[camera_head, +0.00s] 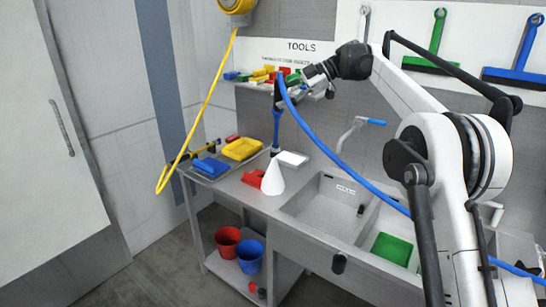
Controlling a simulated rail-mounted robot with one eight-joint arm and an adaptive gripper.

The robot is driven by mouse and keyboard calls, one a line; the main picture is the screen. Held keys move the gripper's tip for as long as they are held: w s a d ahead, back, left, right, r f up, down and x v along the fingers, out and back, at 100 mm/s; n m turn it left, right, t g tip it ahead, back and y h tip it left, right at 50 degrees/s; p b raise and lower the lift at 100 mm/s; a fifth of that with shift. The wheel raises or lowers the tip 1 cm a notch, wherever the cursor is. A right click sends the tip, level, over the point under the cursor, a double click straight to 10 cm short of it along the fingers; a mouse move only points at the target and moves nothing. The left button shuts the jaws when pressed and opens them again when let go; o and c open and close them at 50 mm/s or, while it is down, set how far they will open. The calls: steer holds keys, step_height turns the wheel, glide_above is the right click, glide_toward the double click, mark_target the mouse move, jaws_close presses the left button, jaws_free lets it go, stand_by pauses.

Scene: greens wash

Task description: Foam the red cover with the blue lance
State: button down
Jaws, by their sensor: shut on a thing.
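My gripper (281,96) is shut on the blue lance (276,128), which hangs nearly upright, tip down, above the steel counter. A blue hose (325,150) curves from the lance's top down to the right. A white cone (272,181) widens from just under the lance tip down to the counter; it looks like foam spray. A red piece (252,178), which looks like the red cover, lies on the counter at the cone's left edge. The cone may hide part of it, and I cannot tell whether foam covers it.
A yellow tray (243,148), a blue item (210,167) and a white block (292,159) lie on the counter. The sink (335,199) with its tap and a green tray (392,249) are to the right. Red (227,242) and blue (250,256) buckets stand below.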

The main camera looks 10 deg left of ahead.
steer(key=shift+w+d+p, duration=0.2)
steer(key=shift+w+p, duration=1.35)
steer(key=shift+p, duration=0.3)
steer(key=shift+w, duration=0.1)
steer(key=c, duration=2.2)
jaws_free()
